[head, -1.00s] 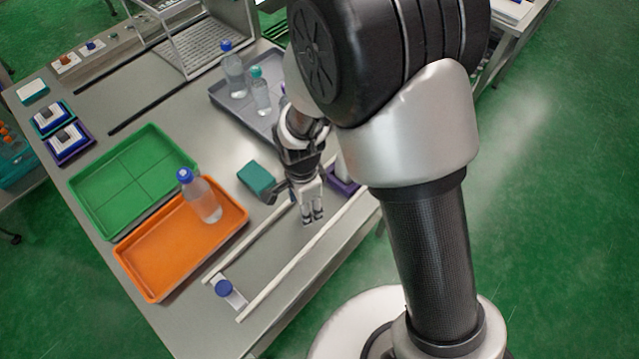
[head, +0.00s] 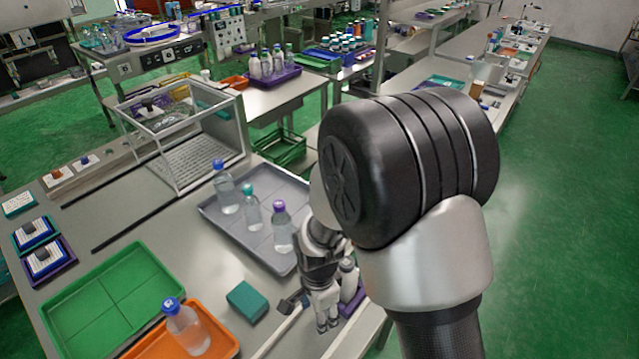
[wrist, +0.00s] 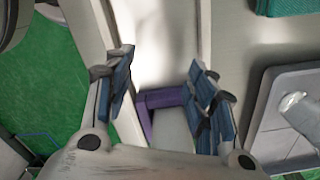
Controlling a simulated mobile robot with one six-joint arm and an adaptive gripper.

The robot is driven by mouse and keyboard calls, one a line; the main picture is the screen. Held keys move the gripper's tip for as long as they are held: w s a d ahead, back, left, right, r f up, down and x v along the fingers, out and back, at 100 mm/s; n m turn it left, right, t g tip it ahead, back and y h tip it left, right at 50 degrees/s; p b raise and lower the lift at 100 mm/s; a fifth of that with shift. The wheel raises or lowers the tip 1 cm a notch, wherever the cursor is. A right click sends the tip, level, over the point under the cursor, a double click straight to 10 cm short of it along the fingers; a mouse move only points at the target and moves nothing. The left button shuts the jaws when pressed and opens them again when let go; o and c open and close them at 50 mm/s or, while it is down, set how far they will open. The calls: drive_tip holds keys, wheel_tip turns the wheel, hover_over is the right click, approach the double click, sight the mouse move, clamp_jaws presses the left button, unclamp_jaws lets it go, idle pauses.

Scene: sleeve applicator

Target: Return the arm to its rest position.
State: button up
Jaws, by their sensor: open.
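My gripper (head: 327,308) hangs low over the right edge of the steel table, beside the purple holder (head: 352,299). In the wrist view my gripper (wrist: 160,95) shows its blue-padded fingers spread wide with nothing between them. A purple holder (wrist: 146,104) lies below and beyond the fingers, partly hidden by them. My arm's large dark joint stands in the front right of the head view and hides part of the table edge.
A grey tray (head: 212,208) with several capped bottles stands left of the gripper. A teal block (head: 247,301) lies near it. An orange tray (head: 225,338) holds a blue-capped bottle (head: 187,329). A green tray (head: 75,318) is further left. A clear-walled box (head: 187,150) stands behind.

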drive_tip(key=s+d+r+n+t, duration=0.1)
drive_tip(key=d+r+n, duration=0.25)
drive_tip(key=r, duration=0.55)
drive_tip(key=s+d+r+n+t, duration=0.15)
drive_tip(key=d+r, duration=0.25)
drive_tip(key=r, duration=0.4)
drive_tip(key=s+d+r+n+t, duration=0.2)
drive_tip(key=s+d+r+n, duration=0.5)
drive_tip(key=s+r, duration=0.3)
drive_tip(key=shift+s+r, duration=0.3)
drive_tip(key=shift+s, duration=0.45)
drive_tip(key=shift+c, duration=0.5)
